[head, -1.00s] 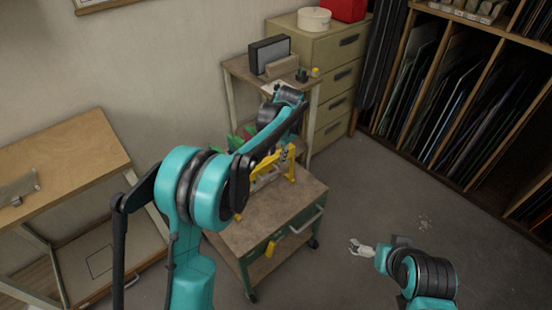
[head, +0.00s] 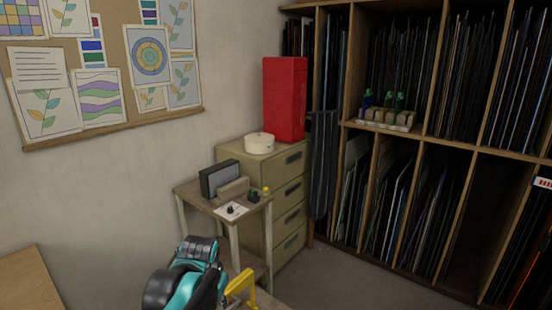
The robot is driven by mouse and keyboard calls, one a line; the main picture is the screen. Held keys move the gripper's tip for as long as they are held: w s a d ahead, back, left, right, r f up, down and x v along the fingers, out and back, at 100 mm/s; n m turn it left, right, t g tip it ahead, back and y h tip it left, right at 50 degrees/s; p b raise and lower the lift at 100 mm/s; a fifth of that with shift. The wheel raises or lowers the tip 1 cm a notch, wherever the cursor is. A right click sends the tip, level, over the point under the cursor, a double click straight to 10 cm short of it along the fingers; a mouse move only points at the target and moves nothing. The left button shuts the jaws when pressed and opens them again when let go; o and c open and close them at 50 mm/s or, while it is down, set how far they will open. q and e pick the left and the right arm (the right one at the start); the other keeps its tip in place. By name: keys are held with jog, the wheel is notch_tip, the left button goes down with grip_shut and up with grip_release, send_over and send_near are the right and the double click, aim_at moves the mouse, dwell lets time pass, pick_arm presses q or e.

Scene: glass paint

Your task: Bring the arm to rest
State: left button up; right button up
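The upper part of my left arm, teal and black, shows at the bottom of the head view, left of centre. Its gripper fingers do not show, so I cannot see whether they hold anything. My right arm and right gripper are out of the picture. A yellow frame (head: 240,286) stands beside my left arm at the bottom edge, mostly cut off.
A small side table (head: 258,207) with a white card (head: 226,214), a dark box (head: 220,178) and small items stands behind the arm. A beige drawer cabinet (head: 291,217) bears a red case (head: 284,98) and a round tin (head: 259,143). A tall rack (head: 352,160) fills the right.

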pick_arm(q)
jog(key=s+f+n+t, duration=0.1)
jog(key=s+f+n, duration=0.1)
jog(key=s, duration=0.6)
jog(key=s+a+f+n+t, duration=0.1)
jog(key=s+f+n+t, duration=0.1)
jog(key=s, duration=0.7)
jog(key=shift+s+a+h, duration=0.15)
jog(key=shift+a+h, duration=0.1)
jog(key=shift+h, duration=0.15)
